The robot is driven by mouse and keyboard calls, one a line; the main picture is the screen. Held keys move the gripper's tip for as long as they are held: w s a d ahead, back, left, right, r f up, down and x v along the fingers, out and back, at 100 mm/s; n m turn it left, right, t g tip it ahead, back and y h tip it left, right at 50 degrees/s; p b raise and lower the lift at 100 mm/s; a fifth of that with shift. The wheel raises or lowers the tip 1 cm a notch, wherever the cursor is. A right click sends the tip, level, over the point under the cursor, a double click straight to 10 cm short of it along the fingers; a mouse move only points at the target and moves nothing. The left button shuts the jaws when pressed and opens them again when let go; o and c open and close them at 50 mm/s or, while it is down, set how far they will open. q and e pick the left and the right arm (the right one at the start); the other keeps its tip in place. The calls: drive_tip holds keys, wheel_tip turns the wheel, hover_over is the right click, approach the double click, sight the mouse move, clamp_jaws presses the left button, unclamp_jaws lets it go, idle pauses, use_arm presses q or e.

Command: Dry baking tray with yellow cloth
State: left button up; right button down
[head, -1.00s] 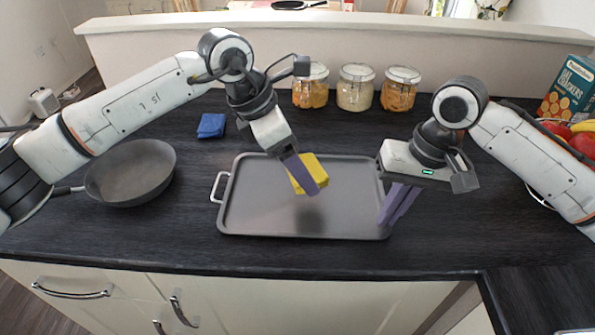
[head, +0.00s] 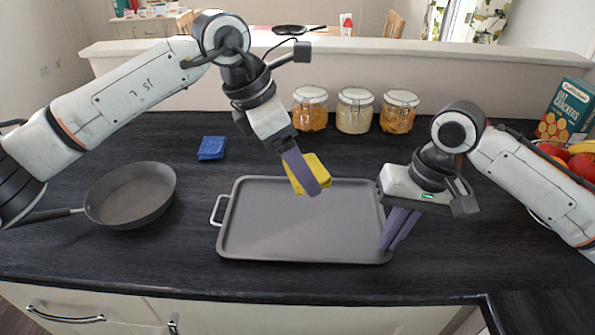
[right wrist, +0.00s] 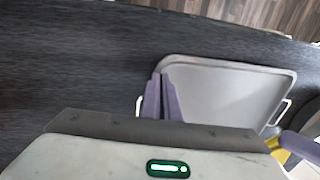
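The grey baking tray (head: 300,235) lies on the dark worktop, with its left handle showing. My left gripper (head: 306,172) is shut on the yellow cloth (head: 317,170), which is bunched between its fingers. The cloth appears at the tray's far edge in the head view and looks raised above it. My right gripper (head: 398,230) is at the tray's right edge, its fingers close together and pointing down. In the right wrist view the fingers (right wrist: 162,98) appear closed on the tray's rim (right wrist: 225,62), beside the handle. The exact contact is partly hidden.
A frying pan (head: 130,195) stands at the left, and a folded blue cloth (head: 211,148) lies behind it. Several jars (head: 355,110) stand along the back ledge. A cracker box (head: 566,110) and fruit (head: 582,165) are at the far right. The worktop before the tray is a narrow strip.

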use_arm(q)
drive_tip(key=shift+r, duration=0.7)
use_arm(e)
drive_tip(key=c, duration=1.9)
unclamp_jaws()
drive_tip(key=shift+c, duration=0.2)
